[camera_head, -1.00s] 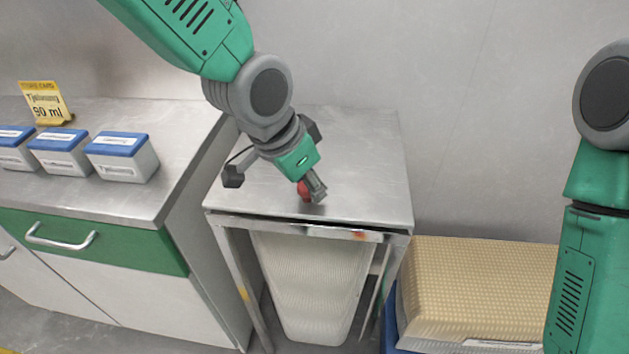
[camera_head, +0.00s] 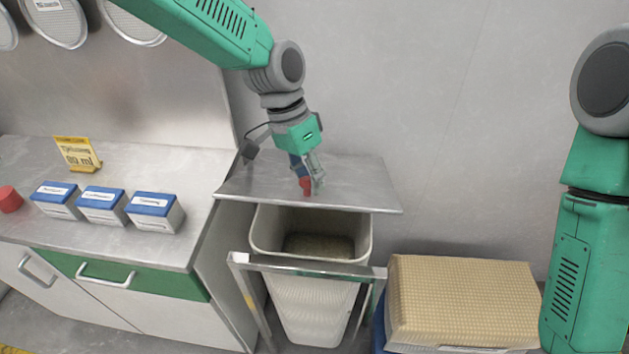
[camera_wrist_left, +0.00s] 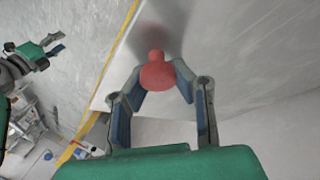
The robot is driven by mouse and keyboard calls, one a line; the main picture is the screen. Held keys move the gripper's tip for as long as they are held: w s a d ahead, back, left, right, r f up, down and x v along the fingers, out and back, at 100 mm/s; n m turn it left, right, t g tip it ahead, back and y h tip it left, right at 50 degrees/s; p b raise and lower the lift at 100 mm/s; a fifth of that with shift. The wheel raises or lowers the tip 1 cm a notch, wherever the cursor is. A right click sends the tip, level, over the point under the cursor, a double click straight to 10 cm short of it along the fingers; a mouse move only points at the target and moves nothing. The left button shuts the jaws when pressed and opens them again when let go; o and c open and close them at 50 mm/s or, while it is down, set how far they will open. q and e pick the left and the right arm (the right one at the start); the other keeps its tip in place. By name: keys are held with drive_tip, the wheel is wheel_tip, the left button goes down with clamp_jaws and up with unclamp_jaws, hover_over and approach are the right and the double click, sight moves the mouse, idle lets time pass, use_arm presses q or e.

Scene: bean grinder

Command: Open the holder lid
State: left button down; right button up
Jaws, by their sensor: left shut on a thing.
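The holder lid (camera_head: 350,180) is a flat grey metal plate, raised at its front and tilted up above the holder frame (camera_head: 310,268). A red knob (camera_head: 305,186) sits near its front edge. My left gripper (camera_head: 311,185) is shut on the red knob. In the left wrist view the knob (camera_wrist_left: 157,73) is between the two fingertips (camera_wrist_left: 158,88). Under the lid, a white bin (camera_head: 312,290) with dark contents shows through the gap. My right arm stands at the right edge of the head view; its gripper is outside that view, but it shows open and empty in the left wrist view (camera_wrist_left: 50,46).
A counter (camera_head: 60,225) at left carries several white boxes with blue lids (camera_head: 103,206), a yellow card (camera_head: 77,154) and a red object (camera_head: 9,199). A beige stack (camera_head: 462,298) stands right of the holder. The wall is close behind the lid.

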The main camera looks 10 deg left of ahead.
use_arm(q)
drive_tip(key=r, duration=0.1)
drive_tip(key=w+r+p, duration=0.2)
drive_tip(key=shift+a+g, duration=0.25)
drive_tip(key=shift+g, duration=0.05)
drive_tip(key=shift+w+r+p, duration=0.4)
drive_tip(key=shift+w+r, duration=0.15)
drive_tip(key=shift+r, duration=0.1)
